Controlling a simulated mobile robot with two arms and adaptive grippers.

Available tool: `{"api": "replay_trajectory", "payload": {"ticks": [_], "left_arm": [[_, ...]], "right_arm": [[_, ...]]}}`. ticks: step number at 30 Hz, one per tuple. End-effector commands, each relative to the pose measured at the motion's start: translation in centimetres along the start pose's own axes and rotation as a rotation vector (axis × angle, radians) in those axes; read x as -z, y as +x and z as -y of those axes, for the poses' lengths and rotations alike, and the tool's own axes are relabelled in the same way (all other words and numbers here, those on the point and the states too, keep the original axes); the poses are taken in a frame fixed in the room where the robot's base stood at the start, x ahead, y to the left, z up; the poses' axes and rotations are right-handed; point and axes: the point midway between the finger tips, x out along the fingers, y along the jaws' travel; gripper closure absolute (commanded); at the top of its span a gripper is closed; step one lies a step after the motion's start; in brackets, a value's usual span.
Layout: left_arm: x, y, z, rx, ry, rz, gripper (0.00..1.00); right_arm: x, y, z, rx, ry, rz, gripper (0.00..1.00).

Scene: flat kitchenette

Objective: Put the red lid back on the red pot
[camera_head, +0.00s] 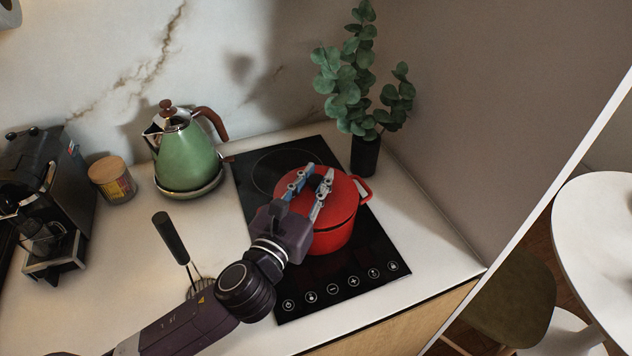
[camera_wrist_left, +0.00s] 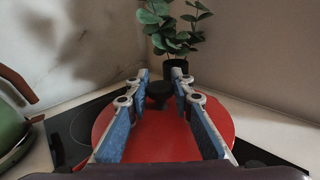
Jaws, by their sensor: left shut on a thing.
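The red pot (camera_head: 333,240) stands on the black hob at its front right. The red lid (camera_head: 344,198) is over the pot's mouth, with its rim at or very near the pot's rim. I cannot tell if it is fully seated. My left gripper (camera_head: 314,180) reaches in from the left above the lid and is shut on its dark knob. In the left wrist view the knob (camera_wrist_left: 158,91) shows between the fingertips, with the lid (camera_wrist_left: 160,138) below. The gripper hides part of the lid and the pot's left side. My right gripper is not in view.
A green kettle (camera_head: 184,152) stands left of the hob (camera_head: 340,277). A potted plant (camera_head: 365,155) stands close behind the pot. A lidded jar (camera_head: 113,181), a coffee machine (camera_head: 45,190) and a black-handled utensil (camera_head: 171,238) are at left. A wall bounds the right.

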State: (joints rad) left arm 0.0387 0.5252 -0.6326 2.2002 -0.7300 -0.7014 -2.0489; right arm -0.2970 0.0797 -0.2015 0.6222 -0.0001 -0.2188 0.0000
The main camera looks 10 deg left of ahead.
Motion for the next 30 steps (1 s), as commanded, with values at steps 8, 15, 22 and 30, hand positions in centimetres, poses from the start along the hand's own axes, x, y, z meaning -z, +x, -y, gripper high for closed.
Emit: {"api": "replay_trajectory", "payload": {"ticks": [8, 15, 22, 30], "left_arm": [[0.32, 0.0, 0.02, 0.001, 0.0, 0.004, 1.0], [0.76, -0.01, 0.01, 0.001, 0.0, 0.001, 0.72], [0.74, -0.01, 0.01, 0.0, 0.0, 0.001, 0.61], [0.6, -0.53, 0.01, 0.001, 0.0, -0.001, 0.61]], "right_arm": [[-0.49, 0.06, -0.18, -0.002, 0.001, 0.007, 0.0], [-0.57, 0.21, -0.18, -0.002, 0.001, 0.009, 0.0], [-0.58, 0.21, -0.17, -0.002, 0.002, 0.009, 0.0], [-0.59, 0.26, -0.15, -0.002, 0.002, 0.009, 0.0]]}}
